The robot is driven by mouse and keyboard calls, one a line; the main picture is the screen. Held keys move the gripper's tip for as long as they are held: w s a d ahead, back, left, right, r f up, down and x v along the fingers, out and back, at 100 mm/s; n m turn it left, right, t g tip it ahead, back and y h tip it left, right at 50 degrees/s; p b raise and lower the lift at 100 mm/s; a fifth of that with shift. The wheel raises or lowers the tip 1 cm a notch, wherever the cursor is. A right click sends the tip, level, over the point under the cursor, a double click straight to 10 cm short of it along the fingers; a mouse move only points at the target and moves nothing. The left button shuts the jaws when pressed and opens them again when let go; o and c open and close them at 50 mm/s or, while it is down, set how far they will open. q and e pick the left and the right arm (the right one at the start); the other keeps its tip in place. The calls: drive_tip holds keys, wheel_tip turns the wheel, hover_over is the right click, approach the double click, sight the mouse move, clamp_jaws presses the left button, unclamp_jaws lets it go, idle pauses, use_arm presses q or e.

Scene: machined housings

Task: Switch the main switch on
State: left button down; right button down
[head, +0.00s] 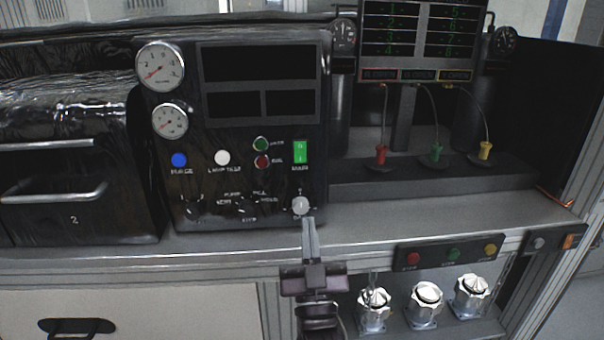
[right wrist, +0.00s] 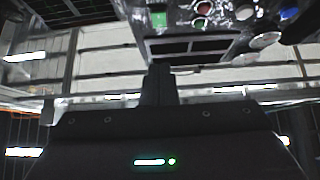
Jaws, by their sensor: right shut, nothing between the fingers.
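The main switch (head: 300,152) is a small upright green rocker with pale marks, above the label MAIN on the black control panel (head: 235,135). In the right wrist view, the panel is upside down and the green switch (right wrist: 158,20) shows near the top edge. My right gripper (head: 308,222) is shut and empty, with its fingertips pointing up just below the silver knob at the panel's lower right. It is below the main switch and apart from it. Its fingers also show in the right wrist view (right wrist: 158,72). My left gripper is out of view.
Above the switch are dark displays (head: 258,65); to its left are green and red lamps (head: 261,153), and white (head: 222,157) and blue buttons (head: 179,160). The silver knob (head: 300,205) sits below. Valves (head: 424,303) stand on the lower shelf. Three coloured plugs (head: 435,153) are right.

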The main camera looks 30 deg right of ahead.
sight(300, 159)
drive_tip(key=p+x, duration=0.1)
drive_tip(key=x, duration=0.3)
drive_tip(key=f+p+x, duration=0.1)
drive_tip(key=p+x, duration=0.1)
drive_tip(key=x, duration=0.2)
drive_tip(key=w+p+x, duration=0.1)
drive_tip(key=p+x, duration=0.1)
drive_tip(key=x, duration=0.2)
drive_tip(key=shift+d+f, duration=0.2)
drive_tip(key=shift+w+d+f+p, duration=0.2)
drive_tip(key=shift+w+d+p, duration=0.15)
drive_tip(key=shift+w, duration=0.2)
drive_tip(key=shift+a+f, duration=0.1)
drive_tip(key=b, duration=0.2)
drive_tip(key=shift+w+f+t+b, duration=0.2)
drive_tip(key=shift+f+t+b, duration=0.1)
drive_tip(key=shift+f+b, duration=0.05)
drive_tip(key=shift+w+r, duration=0.1)
drive_tip(key=shift+r, duration=0.15)
drive_tip(key=shift+w, duration=0.1)
